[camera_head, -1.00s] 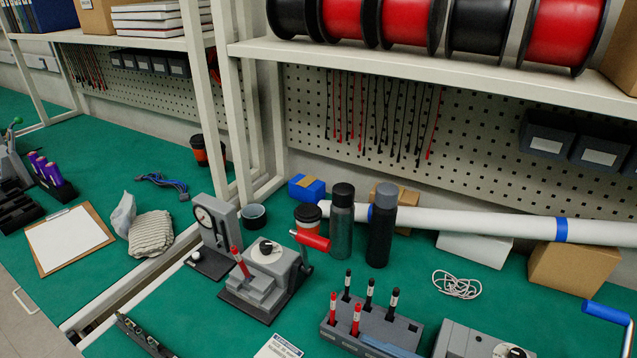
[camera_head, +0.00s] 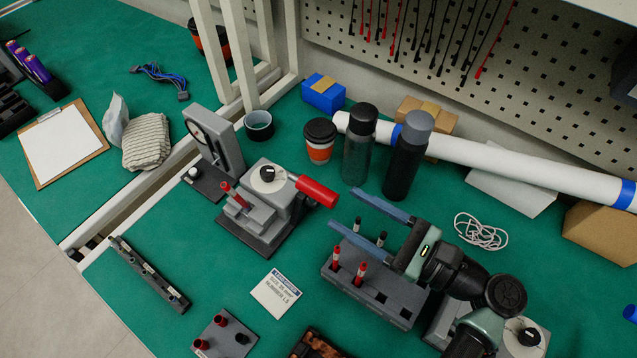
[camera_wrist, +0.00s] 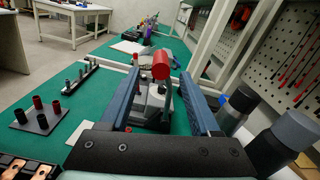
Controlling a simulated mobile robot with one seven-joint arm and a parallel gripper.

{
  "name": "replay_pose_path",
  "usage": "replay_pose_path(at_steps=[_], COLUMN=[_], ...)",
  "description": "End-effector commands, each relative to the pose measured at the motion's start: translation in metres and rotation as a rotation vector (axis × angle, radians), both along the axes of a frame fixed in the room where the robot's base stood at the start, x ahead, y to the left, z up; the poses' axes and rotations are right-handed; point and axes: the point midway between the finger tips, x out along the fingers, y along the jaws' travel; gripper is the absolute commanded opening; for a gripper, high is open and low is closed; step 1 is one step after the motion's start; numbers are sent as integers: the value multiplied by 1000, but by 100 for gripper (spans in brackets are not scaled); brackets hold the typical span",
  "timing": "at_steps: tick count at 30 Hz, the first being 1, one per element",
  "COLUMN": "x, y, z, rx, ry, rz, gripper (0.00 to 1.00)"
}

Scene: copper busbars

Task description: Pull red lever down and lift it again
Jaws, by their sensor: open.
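The red lever (camera_head: 317,191) is a thick red cylinder on the right side of a grey bench press (camera_head: 265,205), sticking out to the right. A red-capped probe stands in the press's front block. My gripper (camera_head: 342,210) is open and empty, to the right of the lever, with its two blue fingers pointing left toward it. In the wrist view the red lever end (camera_wrist: 161,66) shows between and beyond the open fingers, apart from both. The grey press (camera_wrist: 153,105) is partly hidden behind the lever and fingers there.
Two dark bottles (camera_head: 407,155) and an orange-banded cup (camera_head: 320,140) stand behind the lever. A grey holder with red and black probes (camera_head: 372,290) sits under my gripper.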

Motion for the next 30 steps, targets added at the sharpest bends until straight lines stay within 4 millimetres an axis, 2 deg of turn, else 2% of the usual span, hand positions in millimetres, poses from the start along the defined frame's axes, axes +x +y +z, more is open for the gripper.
replay_pose_path(at_steps=[3, 9, 15, 23, 26, 30], x=[15, 34, 42, 43, 43, 43], y=[22, 47, 58, 59, 59, 59], z=[1, 0, 0, 0, 0, 0], rx=[0, 0, -1, -1, -1, -1], ry=[1, 0, 0, 0, 0, 0], rz=[4, 2, 0, 0, 0, -1], gripper=[63, 63, 63, 63, 49, 24])
